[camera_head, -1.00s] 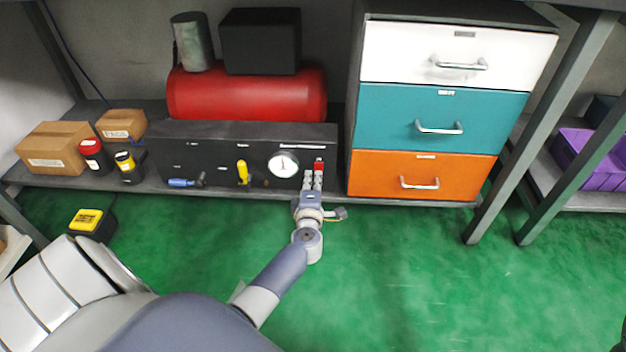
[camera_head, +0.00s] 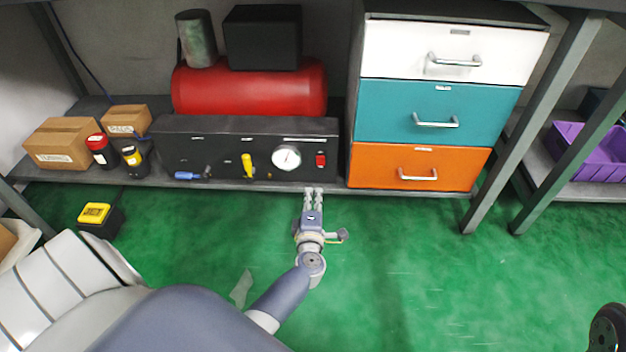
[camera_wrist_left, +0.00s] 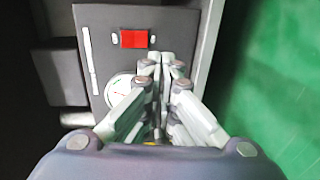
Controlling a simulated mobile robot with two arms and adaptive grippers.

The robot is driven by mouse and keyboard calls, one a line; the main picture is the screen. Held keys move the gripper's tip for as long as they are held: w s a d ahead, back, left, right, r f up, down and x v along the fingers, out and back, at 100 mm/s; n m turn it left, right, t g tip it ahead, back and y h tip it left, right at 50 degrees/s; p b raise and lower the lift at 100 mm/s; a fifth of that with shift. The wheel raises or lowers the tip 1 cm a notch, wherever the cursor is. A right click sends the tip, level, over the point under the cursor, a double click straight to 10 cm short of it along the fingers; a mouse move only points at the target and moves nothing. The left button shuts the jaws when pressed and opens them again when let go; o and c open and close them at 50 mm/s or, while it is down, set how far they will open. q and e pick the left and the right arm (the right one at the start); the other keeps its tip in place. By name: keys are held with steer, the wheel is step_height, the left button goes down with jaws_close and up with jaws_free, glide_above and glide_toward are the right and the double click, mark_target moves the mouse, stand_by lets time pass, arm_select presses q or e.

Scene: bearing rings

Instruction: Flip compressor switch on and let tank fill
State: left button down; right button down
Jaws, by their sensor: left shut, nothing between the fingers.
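The compressor's red tank (camera_head: 249,92) lies on the low shelf behind a black control panel (camera_head: 220,140). The red switch (camera_head: 320,160) is at the panel's right end, beside the white round gauge (camera_head: 286,158). A yellow handle (camera_head: 247,165) and a blue handle (camera_head: 187,175) are further left. My left gripper (camera_head: 313,191) is shut and empty, in front of the panel and below the switch. In the left wrist view the red switch (camera_wrist_left: 133,38) lies just beyond the fingertips, slightly left, apart from them. The fingers partly cover the gauge (camera_wrist_left: 120,90). The needle reading is too small to tell.
A drawer cabinet (camera_head: 433,112) stands close to the right of the panel. Cardboard boxes (camera_head: 62,143) and two small cans stand at left. A yellow-topped black device (camera_head: 97,217) is on the green floor. The floor in front is otherwise largely clear.

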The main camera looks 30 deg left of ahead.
arm_select(q)
steer(key=shift+f+p+v, duration=0.25)
steer(key=shift+v, duration=1)
steer(key=shift+f+p+v, duration=0.2)
steer(key=shift+f+v, duration=0.05)
steer(key=shift+v, duration=1)
